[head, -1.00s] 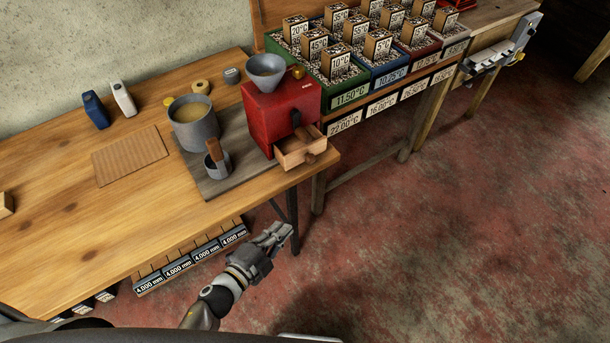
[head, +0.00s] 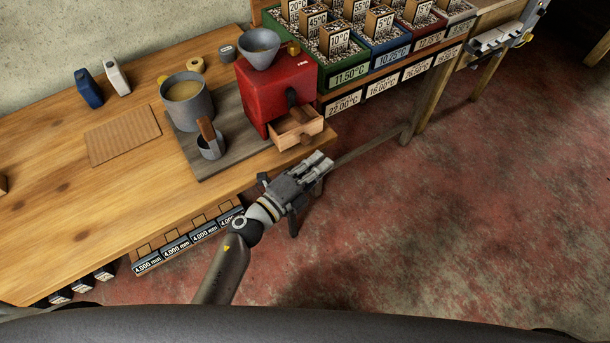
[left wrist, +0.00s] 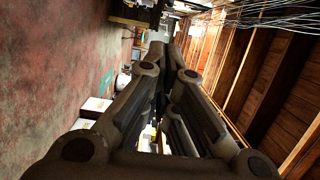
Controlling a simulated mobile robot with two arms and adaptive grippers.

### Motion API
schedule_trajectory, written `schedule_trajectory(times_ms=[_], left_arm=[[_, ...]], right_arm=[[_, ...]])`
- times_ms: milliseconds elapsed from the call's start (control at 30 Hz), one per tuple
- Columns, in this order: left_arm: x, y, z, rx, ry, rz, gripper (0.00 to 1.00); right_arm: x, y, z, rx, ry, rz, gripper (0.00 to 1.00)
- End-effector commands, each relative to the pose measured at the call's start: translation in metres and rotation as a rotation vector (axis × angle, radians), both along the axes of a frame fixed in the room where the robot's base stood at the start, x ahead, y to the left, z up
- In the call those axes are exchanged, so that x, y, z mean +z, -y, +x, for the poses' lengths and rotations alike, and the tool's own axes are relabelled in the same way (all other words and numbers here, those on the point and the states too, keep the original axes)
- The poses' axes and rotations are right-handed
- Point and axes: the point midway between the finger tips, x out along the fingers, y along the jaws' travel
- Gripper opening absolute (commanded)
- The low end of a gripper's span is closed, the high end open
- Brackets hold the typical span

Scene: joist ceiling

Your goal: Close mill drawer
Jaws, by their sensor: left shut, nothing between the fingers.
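The red mill (head: 277,92) with a grey funnel on top stands near the right end of the wooden table. Its small wooden drawer (head: 297,130) is pulled out toward the table's front edge. A dark knob or handle shows on the drawer front. My left gripper (head: 323,163) is just in front of and below the drawer, apart from it in the picture. Its fingers are together and hold nothing. In the left wrist view the fingers (left wrist: 160,75) show closed together; the mill is not seen there. My right gripper is not in view.
A grey board (head: 235,150) under the mill also carries a large grey pot (head: 189,112) and a small cup (head: 212,148). Labelled bins (head: 348,77) stand on a rack behind to the right. Open red floor (head: 430,240) lies right of the table.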

Motion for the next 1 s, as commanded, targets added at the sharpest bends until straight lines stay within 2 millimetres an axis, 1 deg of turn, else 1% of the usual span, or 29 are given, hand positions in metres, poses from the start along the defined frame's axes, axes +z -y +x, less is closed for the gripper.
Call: schedule_trajectory(times_ms=[33, 200, 333, 667, 900, 1000], left_arm=[[-0.001, -0.009, 0.008, 0.006, 0.000, 0.005, 0.00], [-0.001, -0.019, 0.021, 0.004, 0.000, 0.004, 0.00], [-0.001, -0.022, 0.025, 0.004, -0.001, 0.003, 0.00], [-0.001, -0.023, 0.026, 0.004, -0.001, 0.003, 0.00], [-0.001, -0.038, 0.046, 0.004, 0.000, 0.006, 0.00], [-0.002, -0.038, 0.046, 0.004, -0.002, 0.004, 0.00]], right_arm=[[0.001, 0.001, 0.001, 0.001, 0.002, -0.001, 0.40], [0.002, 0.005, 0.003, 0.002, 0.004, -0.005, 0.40], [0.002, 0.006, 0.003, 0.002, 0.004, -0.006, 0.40], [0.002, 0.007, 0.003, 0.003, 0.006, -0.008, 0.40], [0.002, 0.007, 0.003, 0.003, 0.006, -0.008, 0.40], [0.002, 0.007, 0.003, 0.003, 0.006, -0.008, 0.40]])
